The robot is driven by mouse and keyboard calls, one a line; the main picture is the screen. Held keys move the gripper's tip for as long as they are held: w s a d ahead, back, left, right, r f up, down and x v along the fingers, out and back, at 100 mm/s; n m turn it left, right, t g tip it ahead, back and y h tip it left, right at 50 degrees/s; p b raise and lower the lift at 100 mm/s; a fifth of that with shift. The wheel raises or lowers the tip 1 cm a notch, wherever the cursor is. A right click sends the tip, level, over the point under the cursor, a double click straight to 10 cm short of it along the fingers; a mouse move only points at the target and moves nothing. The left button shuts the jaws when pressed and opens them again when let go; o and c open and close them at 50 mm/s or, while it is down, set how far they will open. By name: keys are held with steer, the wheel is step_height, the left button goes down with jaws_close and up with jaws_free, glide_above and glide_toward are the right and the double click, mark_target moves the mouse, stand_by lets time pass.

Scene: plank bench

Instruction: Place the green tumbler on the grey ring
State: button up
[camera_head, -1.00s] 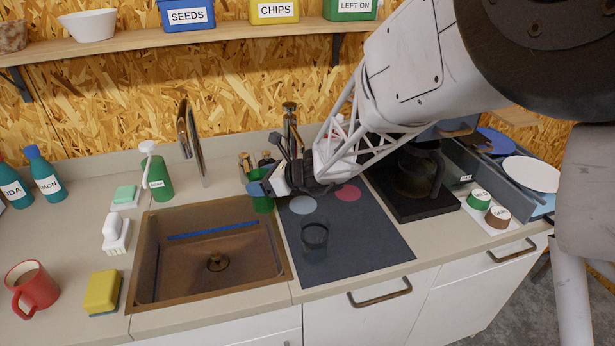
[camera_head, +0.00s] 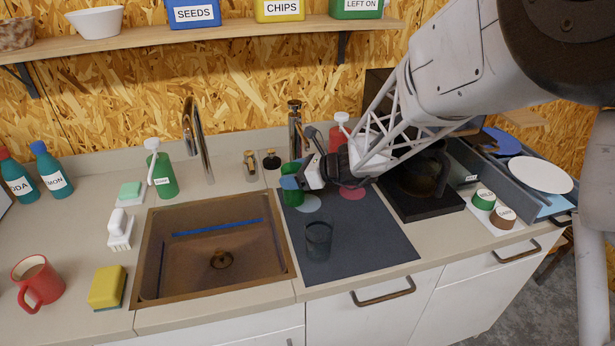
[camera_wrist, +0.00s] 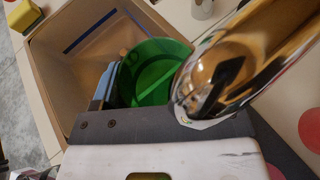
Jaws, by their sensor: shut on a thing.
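The green tumbler (camera_head: 292,197) is held roughly upright by my gripper (camera_head: 291,183), whose jaws are shut on it. It is at the left back edge of the dark mat, and I cannot tell whether its base touches anything. The grey ring (camera_head: 309,204) looks like a flat pale grey round on the mat, just right of the tumbler, which seems to overlap its left edge in the picture. In the wrist view, I look into the open top of the green tumbler (camera_wrist: 150,75). A shiny metal cylinder covers part of that view.
A dark see-through tumbler (camera_head: 318,241) stands on the mat (camera_head: 370,250) in front of the ring. A pink round (camera_head: 352,193) lies to the right. The sink (camera_head: 165,285) is left of the mat.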

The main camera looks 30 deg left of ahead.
steer(key=w+d, duration=0.1)
steer(key=w+d+f, duration=0.1)
steer(key=shift+w+d+f, duration=0.3)
steer(key=shift+w+d, duration=0.05)
steer(key=shift+f, duration=0.1)
stand_by(0.3)
steer(key=o, duration=1)
steer(key=shift+c, duration=0.2)
